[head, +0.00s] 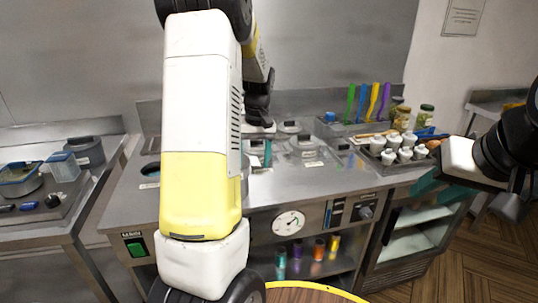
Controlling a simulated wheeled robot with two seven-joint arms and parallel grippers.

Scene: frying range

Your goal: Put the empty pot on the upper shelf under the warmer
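The steel warmer counter (335,178) stands in the middle, with a round dial (288,222) on its front. Under it is a shelf (315,267) holding several coloured bottles; my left arm hides part of this front. I cannot make out an empty pot with certainty. A grey round vessel (86,152) stands on the left table, and whether it is empty does not show.
Lidded inserts (303,145) sit in the counter. Coloured-handled utensils (368,103), jars (402,117) and a tray of white-topped bottles (390,152) crowd its right end. A glass-fronted cabinet (408,243) stands at the right. The left table holds blue tubs (63,166).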

